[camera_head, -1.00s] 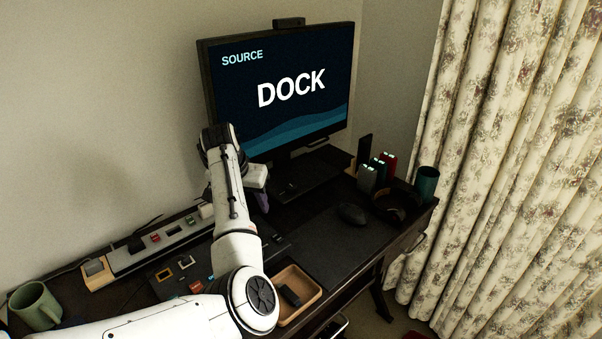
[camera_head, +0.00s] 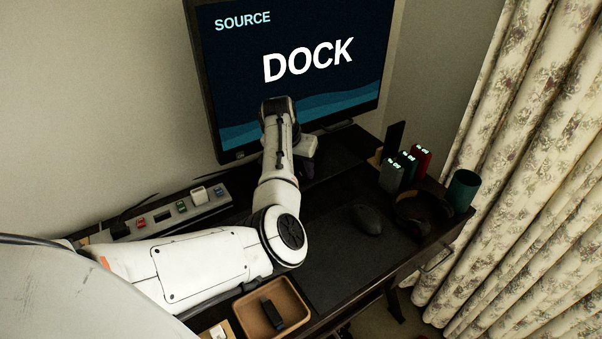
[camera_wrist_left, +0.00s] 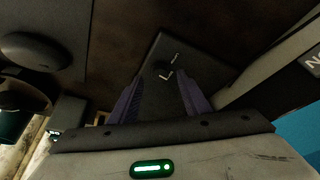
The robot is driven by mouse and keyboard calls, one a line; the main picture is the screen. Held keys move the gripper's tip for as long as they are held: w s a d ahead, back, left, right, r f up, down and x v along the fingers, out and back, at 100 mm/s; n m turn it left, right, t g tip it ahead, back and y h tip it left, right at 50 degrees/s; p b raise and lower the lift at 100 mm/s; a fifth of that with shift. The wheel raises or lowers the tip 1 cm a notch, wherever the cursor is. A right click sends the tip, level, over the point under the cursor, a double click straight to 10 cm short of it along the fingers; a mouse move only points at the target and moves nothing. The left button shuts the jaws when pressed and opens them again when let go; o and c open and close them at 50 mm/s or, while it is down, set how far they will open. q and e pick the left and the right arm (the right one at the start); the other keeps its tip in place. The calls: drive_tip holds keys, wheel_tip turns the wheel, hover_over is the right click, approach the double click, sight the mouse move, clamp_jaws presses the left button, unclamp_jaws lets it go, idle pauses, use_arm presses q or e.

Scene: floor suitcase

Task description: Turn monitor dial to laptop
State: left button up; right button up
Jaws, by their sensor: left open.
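The monitor (camera_head: 300,100) shows the words SOURCE and DOCK on a dark blue screen. In the left wrist view a dark box with a small dark dial (camera_wrist_left: 163,68) and white marks lies just beyond my fingertips. My left gripper (camera_wrist_left: 160,84) is open, its two purple fingers apart, with the dial between and past their tips. I cannot tell whether they touch it. My right gripper is not in view.
On the desk's right side are a mouse (camera_head: 367,219), headphones (camera_head: 424,212), a teal cup (camera_head: 461,190) and small lit devices (camera_head: 391,176). A wooden tray (camera_head: 299,306) holds a dark item. A power strip (camera_head: 206,205) runs along the wall. A curtain (camera_head: 530,200) hangs at right.

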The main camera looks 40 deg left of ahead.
sight(301, 176)
use_arm(q)
drive_tip(key=shift+x, duration=1.15)
drive_tip(key=shift+w+f, duration=0.2)
drive_tip(key=shift+f, duration=0.2)
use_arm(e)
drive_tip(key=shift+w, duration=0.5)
use_arm(q)
drive_tip(key=c, duration=1)
drive_tip(key=shift+c, duration=0.2)
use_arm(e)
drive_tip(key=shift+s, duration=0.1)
